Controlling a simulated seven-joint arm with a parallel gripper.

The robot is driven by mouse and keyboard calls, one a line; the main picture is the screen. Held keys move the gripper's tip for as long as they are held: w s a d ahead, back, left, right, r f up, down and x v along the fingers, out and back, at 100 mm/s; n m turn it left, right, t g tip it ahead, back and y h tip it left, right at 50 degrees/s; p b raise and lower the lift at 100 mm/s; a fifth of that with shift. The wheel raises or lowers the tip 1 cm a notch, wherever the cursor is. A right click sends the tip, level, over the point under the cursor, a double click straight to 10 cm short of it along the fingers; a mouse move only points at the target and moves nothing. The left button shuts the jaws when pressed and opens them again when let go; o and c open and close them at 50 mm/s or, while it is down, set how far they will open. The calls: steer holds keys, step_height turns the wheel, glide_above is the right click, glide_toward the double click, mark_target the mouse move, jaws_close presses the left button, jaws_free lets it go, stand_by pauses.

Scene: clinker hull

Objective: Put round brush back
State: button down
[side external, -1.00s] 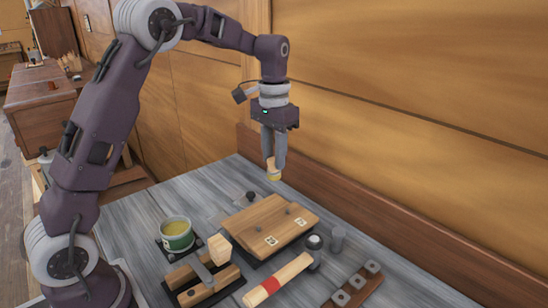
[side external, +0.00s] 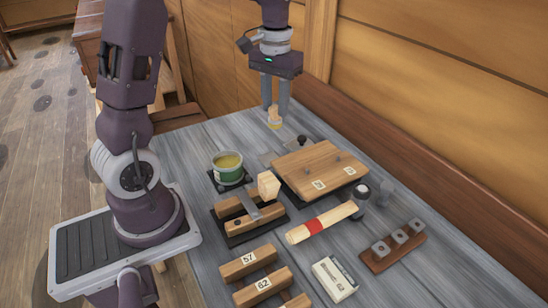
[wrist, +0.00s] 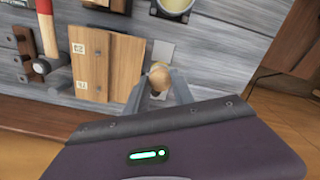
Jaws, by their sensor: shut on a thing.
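In the wrist view the rounded wooden end of the brush (wrist: 159,76) shows between the two grey fingers (wrist: 157,95). A green tin with yellow contents (side external: 229,169) stands on a dark pad, nearer the camera than the brush. A pale grey patch (wrist: 160,51) lies on the bench beyond the brush in the wrist view.
A wooden board with numbered labels (side external: 318,167) lies right of the brush, near a black knob (side external: 302,141). A wooden wall borders the right.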

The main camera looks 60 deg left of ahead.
steer(key=shift+n, duration=0.3)
steer(key=f, duration=0.7)
steer(key=s+f, duration=0.1)
steer(key=f, duration=0.2)
steer(key=shift+s+a+f, duration=0.1)
steer(key=shift+a+f, duration=0.05)
steer(key=shift+a, duration=0.1)
steer(key=c, duration=1.1)
jaws_free()
steer(key=shift+f, duration=0.15)
step_height(320, 180, up, 12)
steer(key=shift+r, duration=0.1)
steer(key=s+d+r+m+t, duration=0.2)
steer(key=s+d, duration=0.3)
steer(key=s+d+r+m+t, duration=0.1)
steer(key=s+d+r+m, duration=0.1)
steer(key=s+d, duration=0.4)
steer(key=s+d+r+m+t, duration=0.1)
steer(key=s+d+r+t, duration=0.1)
steer(key=s+d, duration=0.3)
steer(key=shift+s+d+r+m+t, duration=0.15)
steer(key=shift+s+m, duration=0.05)
steer(key=shift+s, duration=0.2)
steer(key=shift+s+d+r+m+t, duration=0.15)
steer(key=shift+s+m, duration=0.05)
steer(key=shift+s, duration=0.15)
